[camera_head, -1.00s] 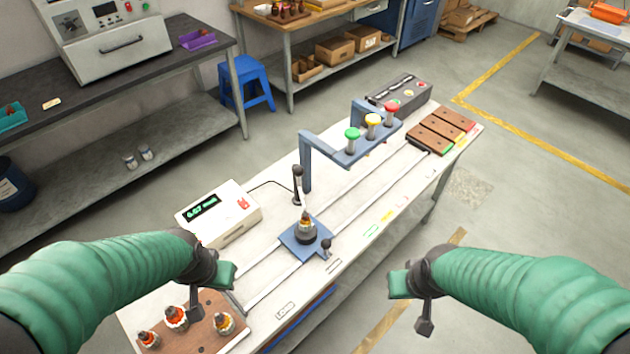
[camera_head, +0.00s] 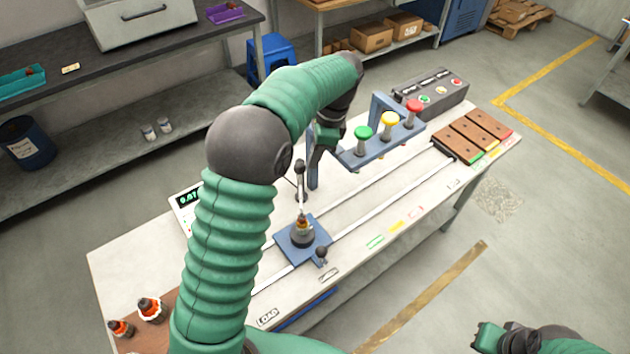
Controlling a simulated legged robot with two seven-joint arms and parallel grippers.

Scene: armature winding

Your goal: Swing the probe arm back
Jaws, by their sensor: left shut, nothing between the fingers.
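My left gripper (camera_head: 322,152) is shut and empty, pointing down behind and to the right of the probe arm's knob, near the blue bracket's post. My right gripper (camera_head: 487,335) is low at the bottom right, away from the bench; its jaws are unclear.
A blue bracket carries green, yellow and red lamps (camera_head: 388,124) right of my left gripper. My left arm covers most of the meter (camera_head: 184,200) and part of the rack of armatures (camera_head: 150,310). Brown blocks (camera_head: 478,128) lie at the bench's far right end.

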